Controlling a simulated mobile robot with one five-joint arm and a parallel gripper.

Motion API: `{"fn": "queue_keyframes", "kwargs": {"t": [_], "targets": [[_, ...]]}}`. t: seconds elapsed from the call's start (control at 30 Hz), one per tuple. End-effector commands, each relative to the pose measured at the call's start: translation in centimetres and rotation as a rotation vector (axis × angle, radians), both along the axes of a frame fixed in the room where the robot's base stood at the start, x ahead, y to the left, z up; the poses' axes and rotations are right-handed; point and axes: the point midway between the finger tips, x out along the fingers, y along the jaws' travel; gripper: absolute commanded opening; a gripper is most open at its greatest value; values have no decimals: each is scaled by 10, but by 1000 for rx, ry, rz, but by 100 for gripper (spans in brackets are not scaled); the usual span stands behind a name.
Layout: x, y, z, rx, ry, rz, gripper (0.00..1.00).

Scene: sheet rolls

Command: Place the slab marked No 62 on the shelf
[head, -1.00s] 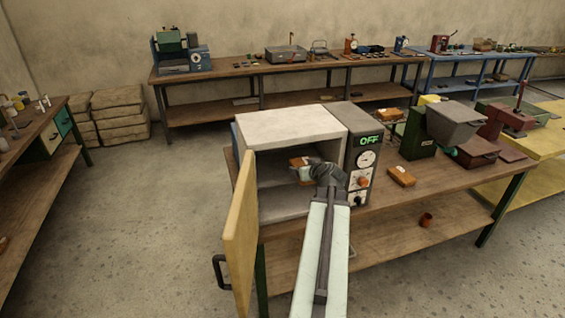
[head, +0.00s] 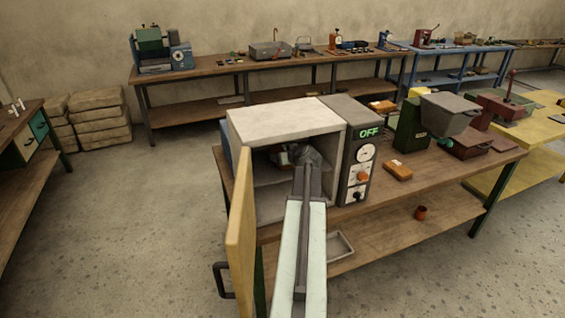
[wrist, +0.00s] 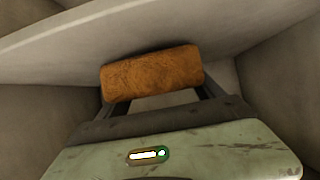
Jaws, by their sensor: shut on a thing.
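An orange-brown slab (wrist: 152,74) is held between the fingers of my gripper (wrist: 155,90) in the wrist view. No number is readable on it. In the head view my gripper (head: 288,157) is inside the open oven, and the slab is mostly hidden in shadow. The shelf (head: 267,173) shows as a dim level inside the oven, below my gripper. A pale flat surface runs behind the slab in the wrist view. I cannot tell whether the slab touches it.
The oven (head: 285,120) has its yellow door (head: 240,230) swung open on the left. Its control panel (head: 365,155) reads OFF. Another orange slab (head: 397,170) lies on the bench (head: 430,190) at the right. A grey tray (head: 341,246) is on the lower board.

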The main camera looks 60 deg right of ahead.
Motion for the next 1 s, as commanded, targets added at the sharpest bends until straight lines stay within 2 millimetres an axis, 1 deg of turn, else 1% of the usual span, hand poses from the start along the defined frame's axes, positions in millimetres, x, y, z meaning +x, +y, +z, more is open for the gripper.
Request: {"fn": "queue_keyframes", "kwargs": {"t": [0.03,0.2,0.37,0.4,0.43,0.47,0.73,0.83,0.93,1.0], "targets": [[-2,-1,-12,0,-1,-4,8],[-2,-2,-7,0,-1,-4,8],[-3,-2,-11,-1,-1,-4,8],[-3,-2,-10,0,0,-4,85],[-3,-2,-10,0,0,-4,94],[-3,-2,-10,0,0,-4,99],[-3,-3,-10,0,0,-4,99],[-5,-1,-4,0,0,-6,99],[-18,9,6,1,-1,-6,99],[-32,19,16,1,0,-7,99]]}}
